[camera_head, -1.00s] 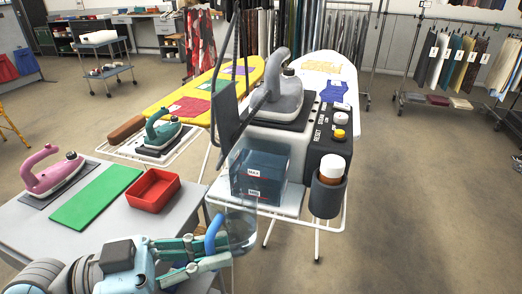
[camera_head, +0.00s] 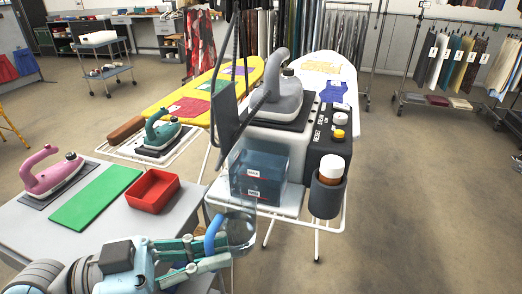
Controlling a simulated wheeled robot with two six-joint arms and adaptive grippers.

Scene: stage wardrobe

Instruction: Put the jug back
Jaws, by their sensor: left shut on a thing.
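The jug (camera_head: 238,228) is clear, with a blue handle, and stands out at the lower middle of the head view. My left gripper (camera_head: 212,250) comes in from the left and is shut on the jug's blue handle. The jug looks upright, in front of the white wire shelf of the ironing station; whether its base touches anything cannot be told. My right gripper is not in view.
A grey table (camera_head: 120,243) at left holds a red tray (camera_head: 153,190), a green mat (camera_head: 96,197) and a pink iron (camera_head: 52,177). A grey iron (camera_head: 283,98) sits on the steam station. A brown-and-white bottle (camera_head: 330,171) stands in a dark holder. Floor at right is clear.

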